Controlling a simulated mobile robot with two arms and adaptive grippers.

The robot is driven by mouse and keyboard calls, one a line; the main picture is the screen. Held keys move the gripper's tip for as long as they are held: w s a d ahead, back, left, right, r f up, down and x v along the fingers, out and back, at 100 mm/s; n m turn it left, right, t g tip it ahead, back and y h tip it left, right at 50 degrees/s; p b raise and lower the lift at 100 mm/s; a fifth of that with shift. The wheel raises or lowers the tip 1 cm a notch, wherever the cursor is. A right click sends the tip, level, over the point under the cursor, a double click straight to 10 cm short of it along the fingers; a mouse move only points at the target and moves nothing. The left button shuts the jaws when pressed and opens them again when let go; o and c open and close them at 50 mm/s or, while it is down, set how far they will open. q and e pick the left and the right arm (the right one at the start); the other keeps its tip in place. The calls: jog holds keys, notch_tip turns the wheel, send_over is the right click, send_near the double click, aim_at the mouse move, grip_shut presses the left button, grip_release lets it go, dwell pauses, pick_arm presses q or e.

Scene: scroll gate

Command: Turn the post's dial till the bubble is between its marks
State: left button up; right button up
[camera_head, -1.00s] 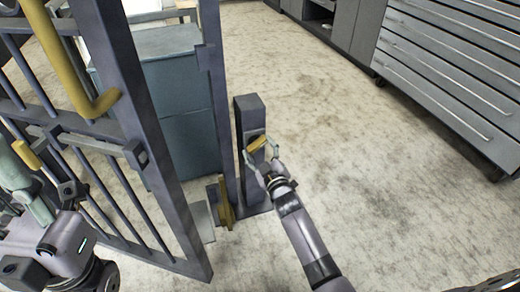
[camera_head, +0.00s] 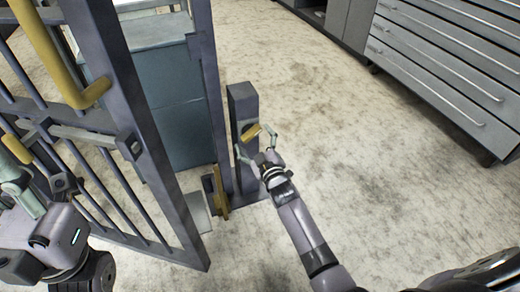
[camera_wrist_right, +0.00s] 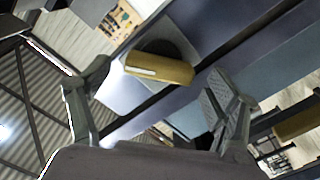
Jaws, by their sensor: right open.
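The post (camera_head: 243,104) is a dark, upright block right of the open gate. Its dial has a yellow bar handle (camera_head: 251,132) on the face towards me. In the right wrist view the handle (camera_wrist_right: 160,68) crosses a dark round disc on a grey plate. My right gripper (camera_head: 255,143) is open, with its fingers on either side of the handle; no contact with it shows. My left gripper (camera_head: 20,182) is at the left edge near a yellow bar (camera_head: 17,150) at the gate; whether it holds the bar is unclear. I cannot make out a bubble or marks.
The barred gate (camera_head: 140,160) with a thick yellow handle (camera_head: 50,55) fills the left. A yellow bracket (camera_head: 218,192) sits low beside the post. A blue-grey cabinet (camera_head: 180,105) stands behind the gate. Grey drawers (camera_head: 450,70) are at upper right; the floor between is clear.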

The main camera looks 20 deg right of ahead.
jog(key=s, duration=1.1)
jog(key=shift+s+d, duration=0.2)
